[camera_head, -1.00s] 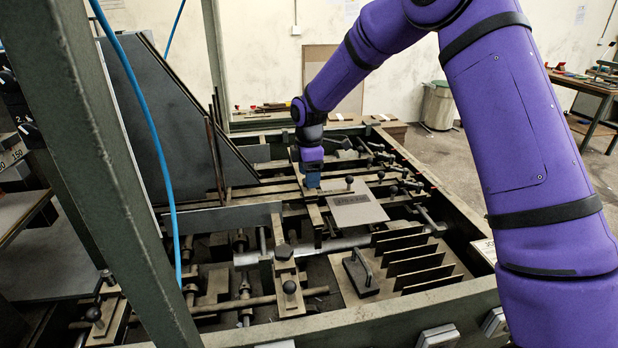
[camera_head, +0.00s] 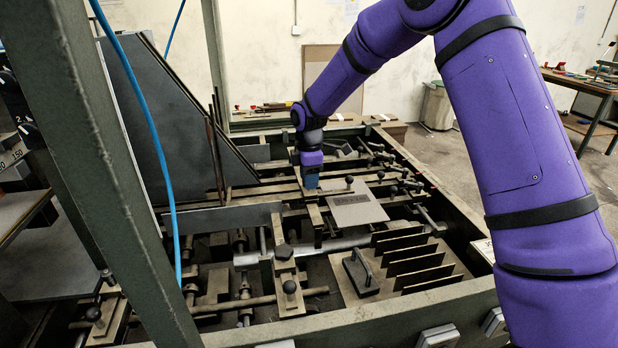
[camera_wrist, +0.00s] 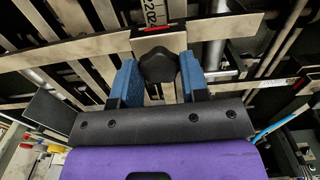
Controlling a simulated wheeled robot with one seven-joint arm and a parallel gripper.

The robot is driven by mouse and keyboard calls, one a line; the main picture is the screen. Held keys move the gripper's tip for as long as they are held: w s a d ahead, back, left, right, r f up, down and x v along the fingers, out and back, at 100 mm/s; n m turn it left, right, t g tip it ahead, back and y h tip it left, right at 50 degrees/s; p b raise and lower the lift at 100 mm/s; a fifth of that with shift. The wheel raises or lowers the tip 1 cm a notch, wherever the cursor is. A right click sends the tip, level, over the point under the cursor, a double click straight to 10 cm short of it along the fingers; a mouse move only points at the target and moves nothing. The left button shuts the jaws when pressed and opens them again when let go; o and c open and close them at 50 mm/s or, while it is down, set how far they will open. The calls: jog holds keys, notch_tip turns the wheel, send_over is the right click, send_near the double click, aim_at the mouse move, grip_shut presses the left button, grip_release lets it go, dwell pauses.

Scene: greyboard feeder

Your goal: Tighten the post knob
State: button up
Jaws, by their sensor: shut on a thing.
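The post knob (camera_wrist: 158,65) is black and lobed. In the wrist view it sits between the two blue fingers of my gripper (camera_wrist: 158,80), which is shut on it. Behind the knob is a pale metal block, with a number scale (camera_wrist: 154,12) and a red mark above it. In the head view my gripper (camera_head: 310,180) points down over the middle of the feeder frame, and its blue fingers hide the knob there.
A grey board (camera_head: 356,209) lies just right of my gripper. Other black knobs, such as one on a near block (camera_head: 289,287), stand around. A row of upright plates (camera_head: 415,262) is at the near right. A large dark sloped panel (camera_head: 165,120) rises at the left.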

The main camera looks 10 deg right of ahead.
jog(key=m, duration=2)
jog(key=shift+m, duration=0.3)
jog(key=m, duration=0.6)
jog(key=shift+m, duration=0.4)
jog(key=o, duration=0.9)
